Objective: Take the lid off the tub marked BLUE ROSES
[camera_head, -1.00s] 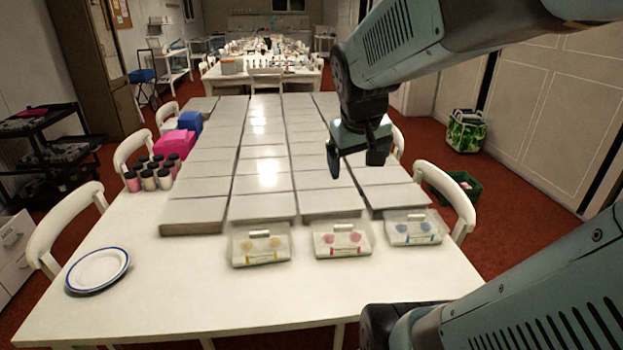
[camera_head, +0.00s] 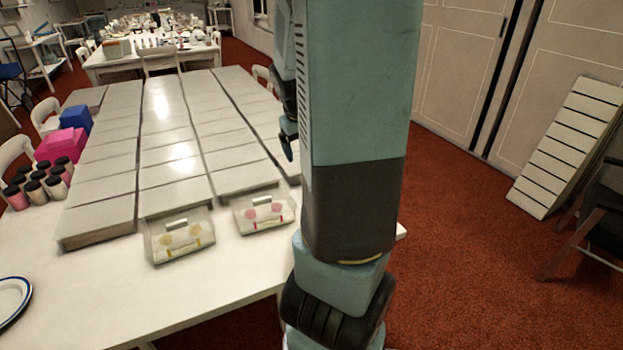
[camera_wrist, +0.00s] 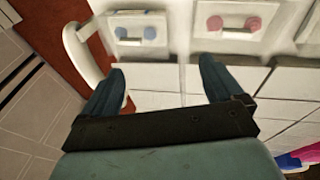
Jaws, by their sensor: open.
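The tub with blue roses (camera_wrist: 149,32) shows at the top of the wrist view, with two blue flowers on it and a pale handle on its clear lid (camera_wrist: 130,43). The lid is on. In the head view my arm hides this tub. My gripper (camera_wrist: 160,66) is open and empty, its two fingers apart, with the tub ahead of it and not between the fingers. In the head view only part of my gripper (camera_head: 287,145) shows beside my arm, above the table.
A tub with pink roses (camera_head: 264,214) and one with yellow roses (camera_head: 180,237) stand in the same row. Grey slabs (camera_head: 140,155) cover the table behind them. Dark-lidded jars (camera_head: 40,182), a pink box (camera_head: 62,145) and a plate (camera_head: 12,298) are left. A white chair (camera_wrist: 85,55) is close by.

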